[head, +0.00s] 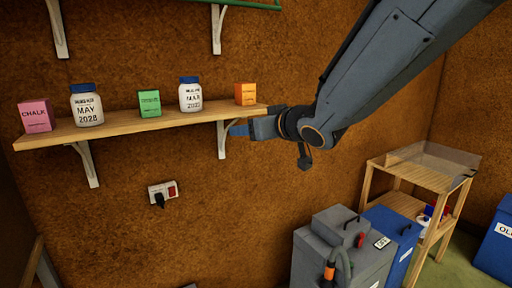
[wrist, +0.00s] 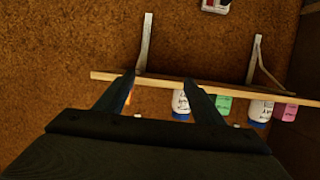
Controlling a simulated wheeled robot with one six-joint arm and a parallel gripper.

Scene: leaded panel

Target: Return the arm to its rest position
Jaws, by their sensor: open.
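My gripper (head: 240,129) is at the right end of the wooden shelf (head: 120,126) in the head view, close to the right white bracket. In the wrist view my gripper (wrist: 163,88) has its two dark fingers spread apart, with nothing held between them. The shelf edge (wrist: 225,88) crosses the wrist view by the fingertips; I cannot tell whether they touch it. My arm (head: 385,70) reaches in from the upper right.
The shelf holds a pink chalk box (head: 36,115), two white jars with blue lids (head: 87,106) (head: 190,96), a green box (head: 149,103) and an orange box (head: 245,94). Below are a wall socket (head: 162,193), a grey machine (head: 340,250) and a wooden stand (head: 415,185).

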